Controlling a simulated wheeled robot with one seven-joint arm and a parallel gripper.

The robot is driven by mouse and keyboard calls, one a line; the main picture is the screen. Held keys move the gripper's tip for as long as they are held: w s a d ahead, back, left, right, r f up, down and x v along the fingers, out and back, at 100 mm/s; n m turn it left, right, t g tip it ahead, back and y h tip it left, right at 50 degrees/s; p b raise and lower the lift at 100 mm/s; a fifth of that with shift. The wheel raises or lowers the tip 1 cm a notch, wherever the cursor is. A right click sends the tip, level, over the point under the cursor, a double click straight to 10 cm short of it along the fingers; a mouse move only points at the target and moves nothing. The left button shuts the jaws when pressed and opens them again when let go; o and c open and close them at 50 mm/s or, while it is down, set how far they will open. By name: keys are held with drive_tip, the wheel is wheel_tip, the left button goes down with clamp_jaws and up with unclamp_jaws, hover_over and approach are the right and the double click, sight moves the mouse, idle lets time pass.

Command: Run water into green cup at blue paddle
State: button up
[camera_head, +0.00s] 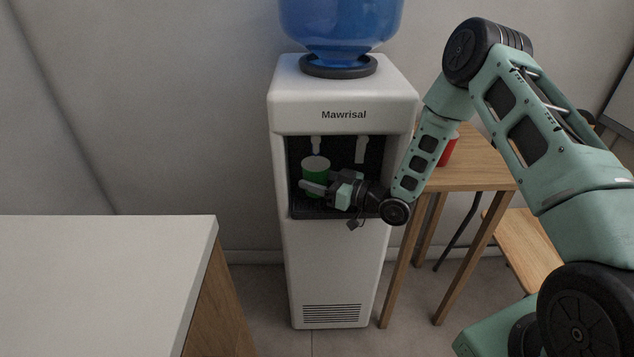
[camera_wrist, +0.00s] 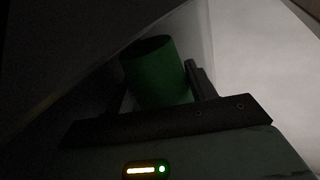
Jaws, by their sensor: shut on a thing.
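The green cup (camera_head: 316,172) with a pale rim stands upright in the bay of the white water dispenser (camera_head: 345,95), under the left tap. My gripper (camera_head: 312,187) reaches in from the right and is shut on the cup. The cup (camera_wrist: 158,72) also shows between my fingers in the dark wrist view. The blue paddle (camera_head: 317,151) is a small bluish spot at the left tap, just above the cup's rim. A second tap (camera_head: 361,150) hangs to the right. I cannot see any water inside the cup or a stream.
A blue water bottle (camera_head: 341,25) sits on top of the dispenser. A wooden table (camera_head: 478,172) with a red cup (camera_head: 449,150) stands to the right, behind my arm. A white counter (camera_head: 100,265) fills the lower left. Floor shows between counter and dispenser.

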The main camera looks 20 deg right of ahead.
drive_tip(key=shift+w+d, duration=0.1)
drive_tip(key=shift+w, duration=0.25)
drive_tip(key=shift+s, duration=0.15)
idle(2.9)
drive_tip(key=shift+s+a, duration=0.25)
drive_tip(key=shift+s, duration=0.5)
drive_tip(key=shift+s+a, duration=0.3)
drive_tip(key=shift+s, duration=0.45)
drive_tip(key=shift+s+a, duration=0.25)
drive_tip(key=shift+s, duration=0.5)
drive_tip(key=s+a, duration=0.3)
drive_tip(key=s, duration=0.6)
drive_tip(key=shift+s, duration=0.3)
idle(0.7)
